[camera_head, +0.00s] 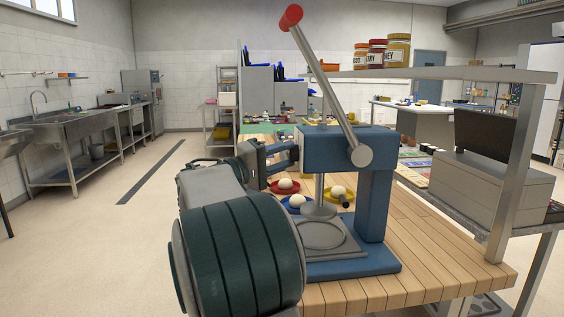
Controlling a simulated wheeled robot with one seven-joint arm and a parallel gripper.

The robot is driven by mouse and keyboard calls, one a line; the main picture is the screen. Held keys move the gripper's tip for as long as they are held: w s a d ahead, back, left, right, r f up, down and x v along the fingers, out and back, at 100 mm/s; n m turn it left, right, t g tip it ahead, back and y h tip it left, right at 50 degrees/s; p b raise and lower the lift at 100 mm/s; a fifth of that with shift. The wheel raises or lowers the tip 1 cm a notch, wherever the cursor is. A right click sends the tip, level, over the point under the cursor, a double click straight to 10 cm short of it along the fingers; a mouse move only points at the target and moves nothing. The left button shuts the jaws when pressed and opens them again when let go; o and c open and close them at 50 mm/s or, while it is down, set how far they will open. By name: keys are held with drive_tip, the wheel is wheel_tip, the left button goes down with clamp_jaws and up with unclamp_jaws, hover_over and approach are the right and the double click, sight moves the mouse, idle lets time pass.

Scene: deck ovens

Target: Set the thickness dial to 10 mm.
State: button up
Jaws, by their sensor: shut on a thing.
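The blue dough press (376,205) stands on a wooden worktop, its blue head above a round grey platen and a square base plate. Its long lever (322,80) with a red knob is raised, tilted up to the left. My gripper (284,154) reaches from the left to the left side of the press head, its fingers shut there on something small, which fits the thickness dial. The dial's face and any scale or number are hidden, so its setting cannot be read. My arm covers the lower left.
White dough balls lie on red (285,188), blue and yellow (341,193) dishes behind the press. A steel shelf (450,75) with several jars overhangs the right. A grey box-like appliance (490,190) stands at right. Open floor lies to the left.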

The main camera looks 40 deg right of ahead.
drive_tip(key=o, duration=1)
drive_tip(key=v, duration=1.4)
drive_tip(key=shift+p, duration=0.3)
